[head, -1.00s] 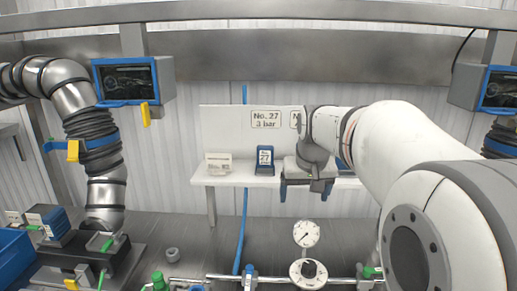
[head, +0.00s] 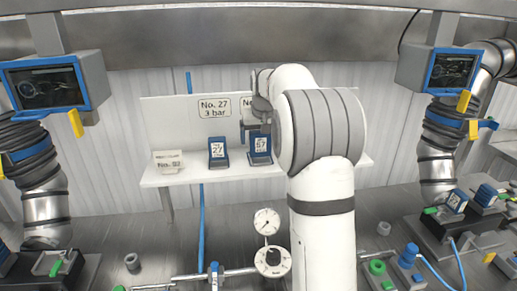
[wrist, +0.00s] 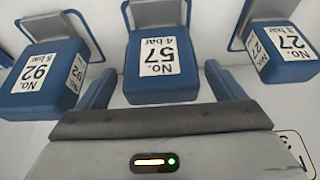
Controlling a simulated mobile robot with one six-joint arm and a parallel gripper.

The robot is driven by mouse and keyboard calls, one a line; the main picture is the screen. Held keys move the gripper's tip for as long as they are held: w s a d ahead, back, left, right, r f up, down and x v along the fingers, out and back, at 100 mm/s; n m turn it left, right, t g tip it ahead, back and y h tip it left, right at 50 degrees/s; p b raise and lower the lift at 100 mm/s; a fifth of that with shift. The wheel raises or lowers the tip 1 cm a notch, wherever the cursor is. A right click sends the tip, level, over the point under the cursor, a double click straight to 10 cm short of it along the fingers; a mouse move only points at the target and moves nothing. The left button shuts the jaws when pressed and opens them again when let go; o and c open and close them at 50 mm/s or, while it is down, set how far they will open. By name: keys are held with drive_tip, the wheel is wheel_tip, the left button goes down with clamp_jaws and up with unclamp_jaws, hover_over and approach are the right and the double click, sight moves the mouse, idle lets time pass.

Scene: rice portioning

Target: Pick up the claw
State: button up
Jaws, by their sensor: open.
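No part is plainly labelled as the claw. Blue blocks with white number labels and grey brackets stand on the white shelf. The No. 57, 4 bar block (wrist: 160,62) is in the middle of the wrist view, upside down there, and also shows in the head view (head: 260,150). My gripper (wrist: 161,74) is open, with its blue fingers on either side of the near part of this block. I cannot tell whether they touch it. The No. 27 block (wrist: 285,50) is on the right in the wrist view and left of No. 57 in the head view (head: 218,152). The No. 92 block (wrist: 45,75) is on the left.
The white shelf (head: 250,174) has a sign reading No. 27, 3 bar (head: 214,108) on its back panel and a white No. 92 card (head: 168,162). Below, a gauge (head: 267,221) and pipework stand on the metal bench. My arm hides the shelf's right part.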

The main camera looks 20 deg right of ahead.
drive_tip(key=shift+w+f, duration=0.2)
drive_tip(key=shift+f, duration=0.5)
drive_tip(key=shift+c, duration=0.3)
drive_tip(key=c, duration=1.4)
